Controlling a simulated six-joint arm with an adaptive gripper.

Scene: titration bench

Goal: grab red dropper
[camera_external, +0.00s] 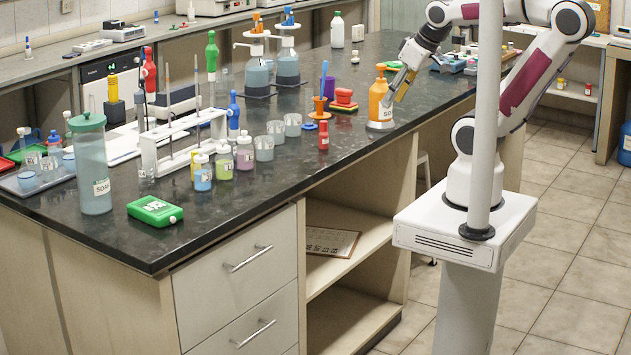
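My gripper (398,88) is above the right part of the dark bench, just right of an orange bottle labelled SOAP (380,104). Its fingers are small and partly overlap the bottle in the picture, so I cannot tell whether they touch it or how far apart they are. A small red bottle (323,136) stands upright near the front edge, left of my gripper. Which of the two is the red dropper is not clear. My gripper is apart from both.
An orange-and-blue stand (321,107) and red blocks (344,97) sit behind the small red bottle. Several beakers (264,148) and small bottles stand to its left, near a white rack (165,150). The front strip of the bench is mostly clear.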

